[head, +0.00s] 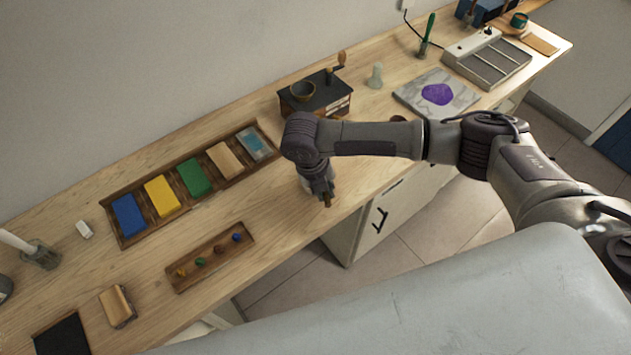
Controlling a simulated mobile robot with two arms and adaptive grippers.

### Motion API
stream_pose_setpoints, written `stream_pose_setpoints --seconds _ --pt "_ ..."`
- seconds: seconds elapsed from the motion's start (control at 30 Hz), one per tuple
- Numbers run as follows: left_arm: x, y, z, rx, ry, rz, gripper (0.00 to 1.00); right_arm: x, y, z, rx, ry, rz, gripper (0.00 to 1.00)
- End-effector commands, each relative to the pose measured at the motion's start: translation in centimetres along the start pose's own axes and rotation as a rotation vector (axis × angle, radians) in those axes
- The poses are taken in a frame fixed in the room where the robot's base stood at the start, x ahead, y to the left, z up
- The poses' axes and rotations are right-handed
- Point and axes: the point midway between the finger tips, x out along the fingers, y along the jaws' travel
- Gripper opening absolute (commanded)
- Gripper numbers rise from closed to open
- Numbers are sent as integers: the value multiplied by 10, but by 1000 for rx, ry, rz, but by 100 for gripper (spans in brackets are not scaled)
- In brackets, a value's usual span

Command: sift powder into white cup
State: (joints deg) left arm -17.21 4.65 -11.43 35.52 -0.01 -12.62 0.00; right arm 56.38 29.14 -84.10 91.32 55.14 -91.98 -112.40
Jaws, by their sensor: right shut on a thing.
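My right gripper (322,196) points down over the front part of the wooden counter, right of the long tray. It is shut on a small brownish thing (328,200), mostly hidden by the fingers, so I cannot tell what it is. I cannot make out a white cup or a sieve for certain. My left gripper is not in view.
A long wooden tray (128,241) holds coloured blocks. A smaller tray (184,286) holds several small coloured pieces. A pale bottle (375,77), a board with a purple patch (437,94) and a grey device (487,60) stand farther right. Counter (265,212) between both trays is clear.

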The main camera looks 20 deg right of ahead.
Motion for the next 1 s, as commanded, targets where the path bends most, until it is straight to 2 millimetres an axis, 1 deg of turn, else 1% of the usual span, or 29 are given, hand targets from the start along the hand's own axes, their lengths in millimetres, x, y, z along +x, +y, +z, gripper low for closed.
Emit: stream_pose_setpoints --seconds 0.03,0.1,0.2,0.43,0.73,0.77,0.8,1.0 --pt "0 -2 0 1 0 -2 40 -8 29 -5 -23 -2 20 0" --pt "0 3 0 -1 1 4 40 0 -4 -2 -10 -2 12 0" --pt "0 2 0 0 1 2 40 -2 2 -2 -19 -3 18 0" --pt "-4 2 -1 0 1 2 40 -5 1 -2 -18 -2 17 0" --pt "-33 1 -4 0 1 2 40 -33 -5 -2 -18 -2 17 0" --pt "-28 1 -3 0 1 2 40 -32 -5 -2 -18 -3 18 0" --pt "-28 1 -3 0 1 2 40 -36 -6 -2 -18 -3 18 0" --pt "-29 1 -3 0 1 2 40 -50 -10 -2 -19 -2 17 0"
